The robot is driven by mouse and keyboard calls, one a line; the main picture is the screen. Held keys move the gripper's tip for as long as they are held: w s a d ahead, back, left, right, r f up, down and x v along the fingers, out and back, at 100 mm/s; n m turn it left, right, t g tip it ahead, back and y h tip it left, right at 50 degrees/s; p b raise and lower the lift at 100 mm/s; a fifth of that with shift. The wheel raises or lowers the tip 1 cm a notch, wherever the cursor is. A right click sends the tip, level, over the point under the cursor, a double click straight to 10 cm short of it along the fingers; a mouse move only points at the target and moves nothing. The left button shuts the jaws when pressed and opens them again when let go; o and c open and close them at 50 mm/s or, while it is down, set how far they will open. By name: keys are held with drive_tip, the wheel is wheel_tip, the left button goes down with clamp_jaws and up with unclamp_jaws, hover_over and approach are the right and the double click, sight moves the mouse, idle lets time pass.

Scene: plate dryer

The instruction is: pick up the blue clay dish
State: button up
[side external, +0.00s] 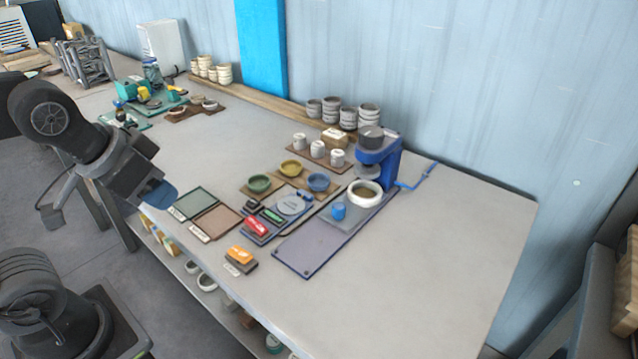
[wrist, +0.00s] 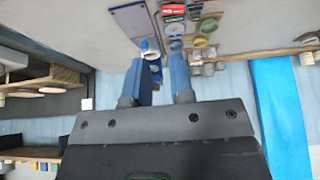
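The blue clay dish (side external: 318,182) sits on a brown board on the table, in the side external view. It is right of a yellow dish (side external: 291,168) and a green dish (side external: 259,184). In the wrist view the blue dish (wrist: 176,46) looks small and far off, beyond the fingertips. My gripper (side external: 160,195) has blue fingers and hangs at the table's left front edge, well left of the dish and apart from it. In the wrist view my gripper (wrist: 161,62) has its two fingers spread with nothing between them.
A blue press (side external: 378,155) stands right of the dishes, with a white ring (side external: 365,193) and a blue cup (side external: 339,211) before it. Red and orange blocks lie in front. The table's right side is clear.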

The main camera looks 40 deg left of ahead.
drive_tip(key=o, duration=1.3)
drive_tip(key=w+r+m+g, duration=0.2)
drive_tip(key=w+r, duration=0.3)
drive_tip(key=w, duration=0.8)
drive_tip(key=m+g, duration=0.2)
drive_tip(key=m, duration=0.3)
hover_over(319, 183)
drive_tip(key=shift+h, duration=0.4)
drive_tip(key=f, duration=1.9)
drive_tip(key=shift+s+a+f, duration=0.15)
drive_tip(key=shift+s+f, duration=0.1)
drive_tip(key=shift+f, duration=2.95)
